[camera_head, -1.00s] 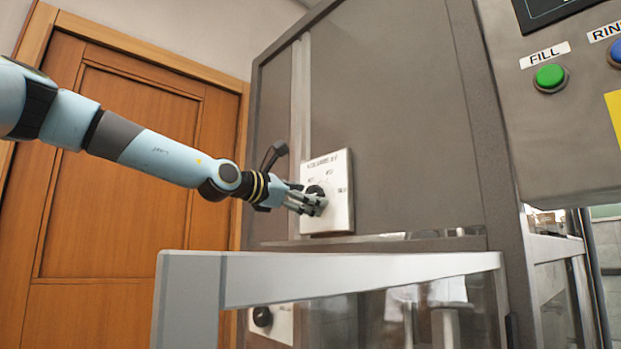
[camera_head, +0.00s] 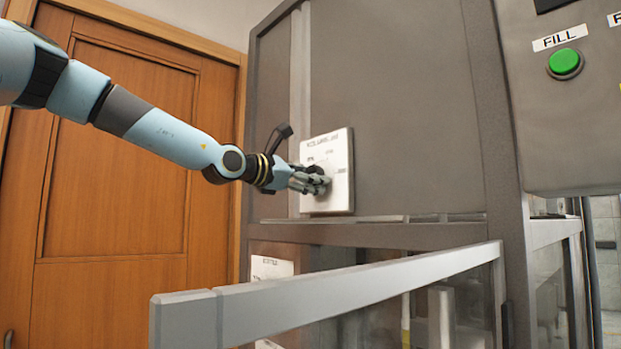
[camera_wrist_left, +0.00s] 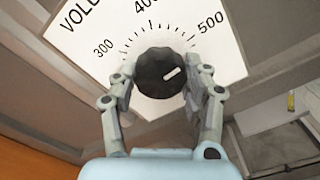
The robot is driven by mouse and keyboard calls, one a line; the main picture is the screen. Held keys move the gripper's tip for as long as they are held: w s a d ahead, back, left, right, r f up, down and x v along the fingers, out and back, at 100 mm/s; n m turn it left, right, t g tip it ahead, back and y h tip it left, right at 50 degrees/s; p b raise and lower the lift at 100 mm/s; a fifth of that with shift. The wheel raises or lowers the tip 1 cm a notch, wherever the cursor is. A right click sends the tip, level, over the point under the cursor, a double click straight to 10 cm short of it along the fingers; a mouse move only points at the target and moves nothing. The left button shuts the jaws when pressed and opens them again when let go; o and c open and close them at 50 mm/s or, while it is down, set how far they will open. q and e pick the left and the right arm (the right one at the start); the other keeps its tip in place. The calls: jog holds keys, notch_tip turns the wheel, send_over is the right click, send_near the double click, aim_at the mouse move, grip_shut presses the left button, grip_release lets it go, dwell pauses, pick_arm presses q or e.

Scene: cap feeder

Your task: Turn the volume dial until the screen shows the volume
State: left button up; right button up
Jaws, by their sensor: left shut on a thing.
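The volume dial (camera_wrist_left: 157,72) is a black ribbed knob with a white pointer mark on a white plate (camera_wrist_left: 85,38). In the left wrist view the plate shows 300, 400 and 500. The pointer faces right and slightly up, roughly toward the 500 side. My left gripper (camera_head: 322,180) is shut on the dial, one finger on each side of it; its fingers also show in the left wrist view (camera_wrist_left: 163,92). The screen (camera_head: 552,4) is a dark edge at the top right of the head view; its reading is cut off. My right gripper is out of view.
A control panel with a green FILL button (camera_head: 565,63) is at the right. A grey rail (camera_head: 350,290) crosses in front, below my left arm. A second white plate (camera_head: 270,268) sits lower on the machine. A wooden door (camera_head: 120,190) stands behind at the left.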

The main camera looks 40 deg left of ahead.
pick_arm(q)
jog(key=shift+c, duration=1.2)
